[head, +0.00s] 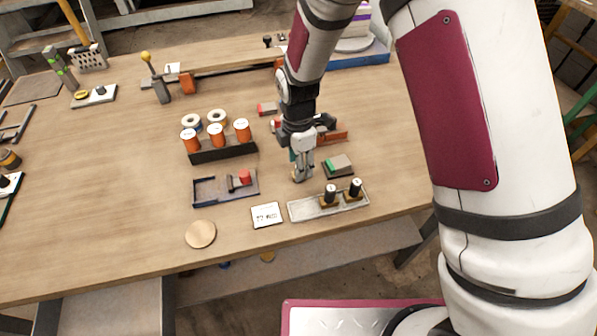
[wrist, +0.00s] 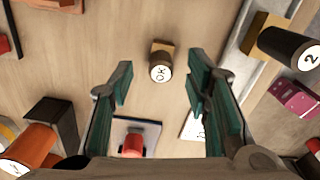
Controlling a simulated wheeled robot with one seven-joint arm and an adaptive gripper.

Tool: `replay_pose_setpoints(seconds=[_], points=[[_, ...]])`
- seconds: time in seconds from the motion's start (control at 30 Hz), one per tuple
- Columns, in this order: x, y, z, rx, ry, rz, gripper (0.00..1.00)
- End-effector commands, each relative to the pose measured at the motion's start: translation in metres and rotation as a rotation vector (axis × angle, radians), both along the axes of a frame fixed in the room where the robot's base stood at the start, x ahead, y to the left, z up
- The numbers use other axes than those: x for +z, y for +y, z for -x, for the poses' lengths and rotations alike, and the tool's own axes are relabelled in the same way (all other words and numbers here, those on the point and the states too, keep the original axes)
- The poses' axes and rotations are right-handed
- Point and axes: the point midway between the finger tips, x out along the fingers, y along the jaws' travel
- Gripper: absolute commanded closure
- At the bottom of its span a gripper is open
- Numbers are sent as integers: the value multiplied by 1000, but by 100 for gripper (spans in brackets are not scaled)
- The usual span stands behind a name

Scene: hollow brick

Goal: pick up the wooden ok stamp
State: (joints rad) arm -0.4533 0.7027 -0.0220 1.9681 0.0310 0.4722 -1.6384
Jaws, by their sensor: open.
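The wooden ok stamp (wrist: 160,67) has a tan block and a dark handle with a pale round end marked OK. It stands on the bare wooden table in the upper middle of the wrist view. My gripper (wrist: 160,84) is open, its green-padded fingers to the left and right of the stamp's line, with no contact visible. In the head view, my gripper (head: 302,172) points down over the table, just behind the grey tray. I cannot make out the ok stamp in the head view; my gripper seems to cover it.
A grey tray (head: 302,209) with two dark-handled stamps lies in front of my gripper. A green-and-grey pad (head: 340,166) is close on the right.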

Motion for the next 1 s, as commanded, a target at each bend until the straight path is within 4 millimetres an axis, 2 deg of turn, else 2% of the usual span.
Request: replay_pose_setpoints(seconds=[0.1, 0.2, 0.47, 0.67, 1.0], points=[[-16, -1, 2, -1, 2, 1, 56], [-24, -1, 1, 0, 1, 0, 56], [-26, -1, 0, -1, -2, -1, 56], [-26, -1, 0, -1, -1, 0, 99], [-25, -1, 0, -1, -2, -1, 100]])
